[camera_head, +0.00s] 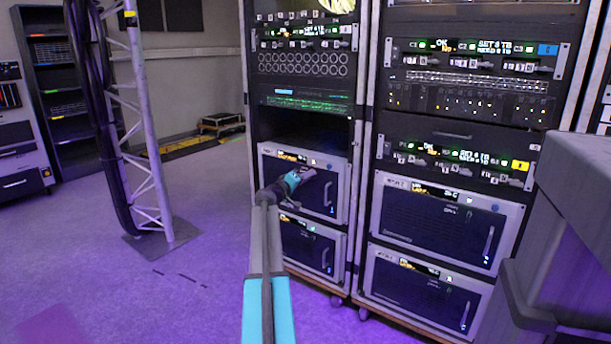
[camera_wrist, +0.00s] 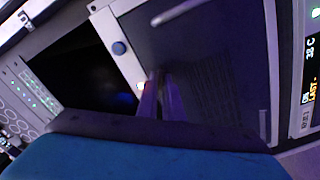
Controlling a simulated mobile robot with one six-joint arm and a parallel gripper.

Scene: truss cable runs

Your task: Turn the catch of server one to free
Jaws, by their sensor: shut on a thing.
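A silver-framed server with a dark front (camera_head: 322,198) sits as the upper of two in the left rack. I cannot read which number it bears. My gripper (camera_head: 306,174) is at the upper part of its front, left of its upright handle (camera_head: 327,194). In the wrist view my gripper (camera_wrist: 160,78) has its fingers close together against the server's dark front panel (camera_wrist: 215,65), near its pale frame edge (camera_wrist: 118,62). The gripper is shut on a small part there, taken as the catch. The fingers hide the catch, so I cannot tell which way it is turned.
A second server (camera_head: 310,246) sits below. The right rack (camera_head: 369,110) holds two similar servers (camera_head: 440,228). An open dark bay (camera_head: 300,128) lies above the gripped server. A truss post with cables (camera_head: 150,150) stands left. A grey block (camera_head: 575,210) is close at right.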

